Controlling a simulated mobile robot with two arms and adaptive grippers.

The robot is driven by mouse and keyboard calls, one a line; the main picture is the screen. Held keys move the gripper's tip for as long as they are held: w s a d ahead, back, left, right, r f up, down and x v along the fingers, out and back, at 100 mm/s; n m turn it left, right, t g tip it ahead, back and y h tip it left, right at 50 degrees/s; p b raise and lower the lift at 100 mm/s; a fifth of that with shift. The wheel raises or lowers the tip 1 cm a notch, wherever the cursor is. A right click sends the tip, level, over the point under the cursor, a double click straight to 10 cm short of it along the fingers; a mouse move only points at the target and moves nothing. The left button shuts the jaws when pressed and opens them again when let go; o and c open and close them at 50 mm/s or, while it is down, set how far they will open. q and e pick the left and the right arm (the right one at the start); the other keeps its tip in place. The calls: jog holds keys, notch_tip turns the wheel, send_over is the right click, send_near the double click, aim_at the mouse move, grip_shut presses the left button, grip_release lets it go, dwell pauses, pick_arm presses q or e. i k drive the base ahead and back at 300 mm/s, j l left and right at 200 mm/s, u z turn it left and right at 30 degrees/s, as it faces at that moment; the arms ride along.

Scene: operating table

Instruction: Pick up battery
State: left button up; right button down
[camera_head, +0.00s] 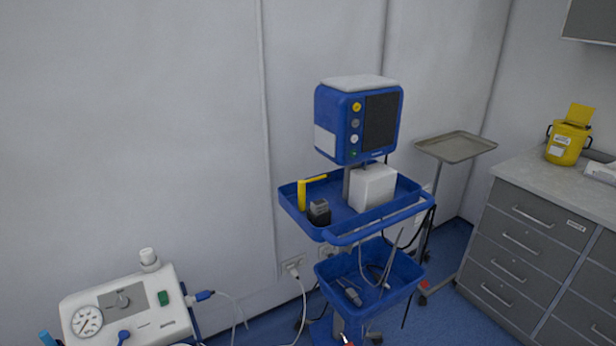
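A small dark block with a grey top (319,211) stands in the upper blue tray (340,226) of a wheeled stand, near the tray's front left corner. It may be the battery, perhaps sitting in a black holder; it is too small to tell. A yellow angled object (302,195) stands just behind and left of it, close to the tray's left rim. A white box (373,188) is to its right in the same tray. Neither of my grippers is in view.
A blue monitor (358,122) rises above the tray. A lower blue basket (385,300) holds small items and hanging cables. A white device with a gauge (140,312) is at lower left. A metal tray stand (456,147) and grey drawers (540,240) are right.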

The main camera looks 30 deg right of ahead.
aim_at(318, 207)
jog(key=k+l+z, duration=0.2)
jog(key=l, duration=0.45)
jog(key=l+z, duration=0.25)
jog(key=l, duration=0.35)
